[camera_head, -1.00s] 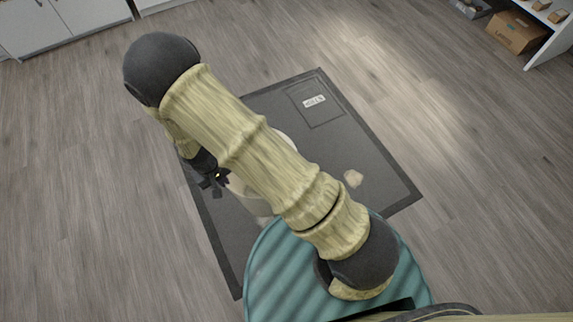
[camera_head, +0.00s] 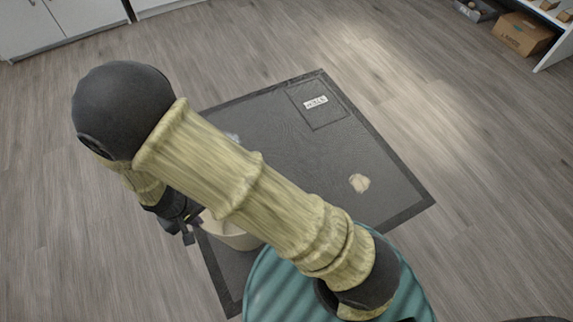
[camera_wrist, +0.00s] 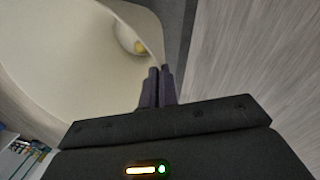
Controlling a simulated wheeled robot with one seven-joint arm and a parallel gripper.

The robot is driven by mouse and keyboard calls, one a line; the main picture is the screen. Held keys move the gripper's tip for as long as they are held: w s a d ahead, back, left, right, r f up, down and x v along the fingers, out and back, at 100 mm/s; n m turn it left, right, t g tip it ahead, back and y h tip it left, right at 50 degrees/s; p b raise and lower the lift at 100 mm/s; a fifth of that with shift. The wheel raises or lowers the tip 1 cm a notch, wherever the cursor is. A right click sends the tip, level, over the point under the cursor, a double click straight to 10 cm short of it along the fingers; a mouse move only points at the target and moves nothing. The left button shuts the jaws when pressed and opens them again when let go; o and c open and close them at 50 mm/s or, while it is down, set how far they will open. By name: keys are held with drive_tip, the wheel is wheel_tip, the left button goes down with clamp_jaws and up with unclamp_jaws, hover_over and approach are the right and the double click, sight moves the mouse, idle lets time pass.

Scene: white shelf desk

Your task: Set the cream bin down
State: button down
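The cream bin (camera_head: 232,236) is largely hidden behind my arm in the head view, with a strip of its side and rim showing over the dark mat's left part. In the wrist view the cream bin (camera_wrist: 75,62) fills the upper left and its open inside faces the camera. A small white and yellow thing (camera_wrist: 132,42) is inside it. My gripper (camera_wrist: 158,85) has its fingers close together on the bin's rim, one on each side of the wall. In the head view my gripper (camera_head: 188,230) is at the bin's left edge. The bin's underside is hidden.
A dark mat (camera_head: 285,150) lies on the wood floor, with a labelled square (camera_head: 317,103) in its far corner. A crumpled beige thing (camera_head: 359,183) and a pale thing (camera_head: 232,138) lie on it. A cardboard box (camera_head: 524,35) is far right; white cabinets (camera_head: 62,25) are far left.

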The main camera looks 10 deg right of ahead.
drive_tip(key=shift+f, duration=0.1)
idle(0.3)
drive_tip(key=shift+f+b, duration=1.25)
drive_tip(key=shift+f, duration=1.15)
drive_tip(key=shift+f+b, duration=1.35)
drive_tip(key=shift+f, duration=1.25)
drive_tip(key=c, duration=1.7)
unclamp_jaws()
